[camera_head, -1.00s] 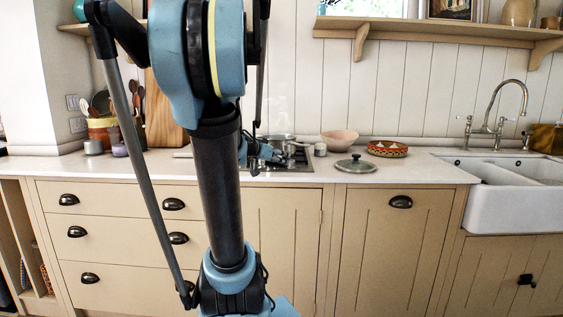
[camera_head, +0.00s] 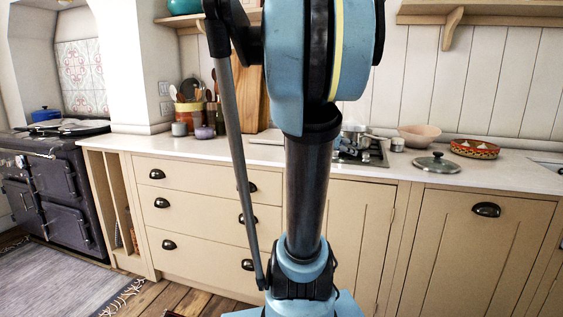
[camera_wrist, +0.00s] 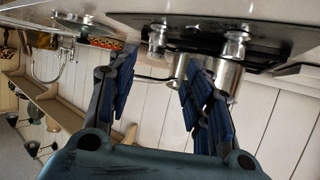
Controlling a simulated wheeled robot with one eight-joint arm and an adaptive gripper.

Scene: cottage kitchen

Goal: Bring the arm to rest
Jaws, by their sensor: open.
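My arm (camera_head: 308,190) stands upright in the middle of the head view, in front of the counter. My gripper (camera_wrist: 155,95) shows in the wrist view with its two dark padded fingers spread apart and nothing between them. The wrist picture is upside down. A steel pot (camera_wrist: 228,76) appears behind the right finger; I cannot tell how near it is. In the head view the gripper is hidden behind my arm.
The counter (camera_head: 475,178) holds a pot on the hob (camera_head: 372,156), a pink bowl (camera_head: 419,135), a glass lid (camera_head: 437,163) and a patterned bowl (camera_head: 474,148). A dark range cooker (camera_head: 60,190) stands left. Shelves (camera_head: 480,12) hang above. Floor shows at lower left.

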